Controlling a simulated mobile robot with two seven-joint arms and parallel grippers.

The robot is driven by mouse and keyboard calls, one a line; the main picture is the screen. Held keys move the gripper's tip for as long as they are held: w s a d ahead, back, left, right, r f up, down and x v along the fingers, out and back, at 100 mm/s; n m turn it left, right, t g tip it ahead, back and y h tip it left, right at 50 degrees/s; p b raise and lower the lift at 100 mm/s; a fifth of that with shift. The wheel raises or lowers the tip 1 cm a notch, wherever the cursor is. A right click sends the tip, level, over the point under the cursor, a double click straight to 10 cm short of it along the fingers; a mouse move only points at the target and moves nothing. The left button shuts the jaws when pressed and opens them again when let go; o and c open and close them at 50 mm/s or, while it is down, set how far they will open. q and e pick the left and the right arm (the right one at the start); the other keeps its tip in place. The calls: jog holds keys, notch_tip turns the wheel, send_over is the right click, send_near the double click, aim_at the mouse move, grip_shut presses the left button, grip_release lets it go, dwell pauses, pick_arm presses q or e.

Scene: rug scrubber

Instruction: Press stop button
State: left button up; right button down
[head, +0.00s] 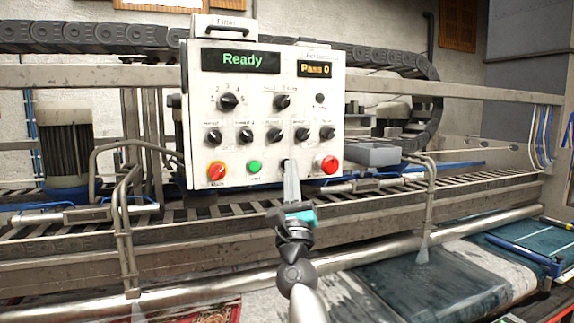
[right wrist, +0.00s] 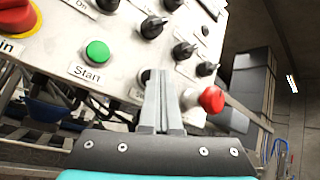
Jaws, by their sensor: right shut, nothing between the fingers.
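The white control panel (head: 235,125) stands at the middle of the head view, its upper display reading "Ready". My right gripper (head: 290,165) is shut and empty, its fingertips at the panel's lower edge. In the right wrist view the shut fingertips (right wrist: 160,74) cover most of a dark round button (right wrist: 144,75) whose label starts with "S"; the rest of the word is hidden. I cannot tell whether the tips touch it. The green Start button (right wrist: 96,51) is left of the fingers, and a red mushroom button (right wrist: 211,99) is to the right. My left gripper is out of view.
Several black rotary knobs (head: 229,102) sit above the buttons. A red rotary main switch (head: 216,171) is at the panel's lower left. A small grey tray (head: 374,154) is right of the panel. Metal rails and a roller conveyor (head: 80,240) run across behind and below; a wet rug (head: 420,285) lies lower right.

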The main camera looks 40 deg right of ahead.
jog(key=shift+s+a, duration=0.2)
jog(key=shift+s, duration=0.4)
jog(key=shift+p, duration=0.3)
